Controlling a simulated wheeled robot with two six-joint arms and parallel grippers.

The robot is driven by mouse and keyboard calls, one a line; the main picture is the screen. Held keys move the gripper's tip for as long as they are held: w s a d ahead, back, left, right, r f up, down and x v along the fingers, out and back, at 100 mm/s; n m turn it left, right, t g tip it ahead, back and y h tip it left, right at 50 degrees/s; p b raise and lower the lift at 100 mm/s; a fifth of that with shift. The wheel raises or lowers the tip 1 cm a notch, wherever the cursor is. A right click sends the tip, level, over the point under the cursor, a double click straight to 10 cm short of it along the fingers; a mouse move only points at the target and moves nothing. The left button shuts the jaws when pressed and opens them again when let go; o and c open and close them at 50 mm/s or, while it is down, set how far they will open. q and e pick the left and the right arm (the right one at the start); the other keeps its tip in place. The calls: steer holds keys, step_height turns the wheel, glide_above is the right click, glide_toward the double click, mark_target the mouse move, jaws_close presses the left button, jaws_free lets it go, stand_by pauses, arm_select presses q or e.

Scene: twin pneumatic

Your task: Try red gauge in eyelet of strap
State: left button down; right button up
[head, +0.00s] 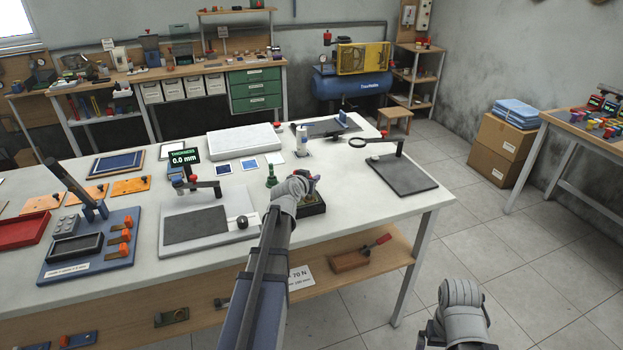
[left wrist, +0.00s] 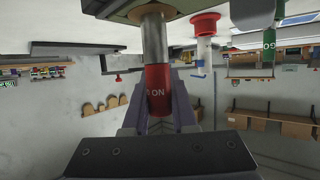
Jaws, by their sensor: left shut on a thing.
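My left gripper (head: 311,180) is over the front of the white table, mostly hidden by its own arm in the head view. In the left wrist view, which looks upside down, its fingers (left wrist: 158,112) are shut on the red gauge (left wrist: 158,88). A grey steel shaft (left wrist: 153,45) runs from the red grip to a tan-edged dark block (left wrist: 105,8). I cannot tell whether the tip is in an eyelet. That block (head: 313,208) also shows beside the gripper in the head view. The strap is not clearly made out.
A green gauge (head: 271,176) stands left of the gripper. A thickness tester (head: 194,224) with a grey plate is further left. A magnifier stand (head: 402,172) is to the right. The table's front right edge (head: 437,200) is close, with open floor beyond.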

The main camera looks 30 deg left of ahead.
arm_select(q)
steer(key=shift+r, duration=0.2)
step_height(320, 180, up, 7)
steer(key=p, duration=0.7)
steer(key=shift+f, duration=0.15)
stand_by(0.6)
steer(key=shift+w, duration=0.1)
